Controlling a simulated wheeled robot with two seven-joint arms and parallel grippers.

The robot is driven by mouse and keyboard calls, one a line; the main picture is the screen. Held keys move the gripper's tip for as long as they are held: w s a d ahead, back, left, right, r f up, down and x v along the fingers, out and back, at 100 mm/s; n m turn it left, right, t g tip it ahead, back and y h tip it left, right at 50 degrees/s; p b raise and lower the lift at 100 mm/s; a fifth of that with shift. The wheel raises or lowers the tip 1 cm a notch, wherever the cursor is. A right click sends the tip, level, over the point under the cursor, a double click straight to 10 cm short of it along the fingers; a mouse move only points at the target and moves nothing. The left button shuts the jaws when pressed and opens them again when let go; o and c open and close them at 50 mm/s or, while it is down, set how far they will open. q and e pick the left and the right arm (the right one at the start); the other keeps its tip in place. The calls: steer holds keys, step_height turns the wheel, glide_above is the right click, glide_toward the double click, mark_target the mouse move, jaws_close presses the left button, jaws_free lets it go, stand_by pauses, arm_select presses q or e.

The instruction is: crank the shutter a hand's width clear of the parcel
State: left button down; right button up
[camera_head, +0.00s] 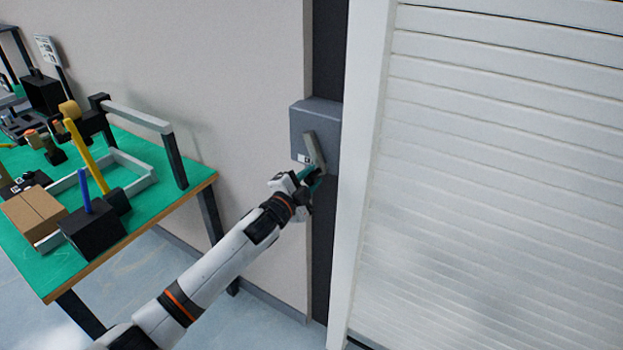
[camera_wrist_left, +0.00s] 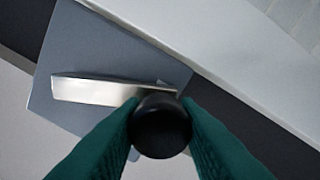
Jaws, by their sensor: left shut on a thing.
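The white slatted shutter (camera_head: 490,160) fills the right of the head view; its lower edge is not clearly seen. A grey crank box (camera_head: 318,114) is on the dark post left of the shutter. Its metal crank arm (camera_head: 314,151) slopes down to the right in the head view; the arm also shows in the left wrist view (camera_wrist_left: 95,90). My left gripper (camera_head: 308,180) is shut on the black crank knob (camera_wrist_left: 160,126), with a teal finger on each side of it. No parcel shows at the shutter. My right gripper is out of view.
A green-topped table (camera_head: 135,220) stands at the left with a cardboard box (camera_head: 33,214), a black block with a blue rod (camera_head: 92,232), a yellow bar (camera_head: 86,155) and a grey frame. The wall between table and crank box is bare.

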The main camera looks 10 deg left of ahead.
arm_select(q)
steer(key=shift+w+a+f+m, duration=0.1)
steer(key=shift+w+a+m, duration=0.2)
steer(key=shift+a+m, duration=0.75)
steer(key=shift+w+a+f+m, duration=0.1)
steer(key=shift+w+a+m, duration=0.2)
steer(key=shift+a+m, duration=0.75)
steer(key=shift+w+a+m, duration=0.3)
steer(key=shift+a+m, duration=0.15)
steer(key=shift+m, duration=1.15)
steer(key=c, duration=1.1)
jaws_free()
steer(key=b+v, duration=0.2)
steer(key=v, duration=1)
steer(key=shift+r, duration=0.1)
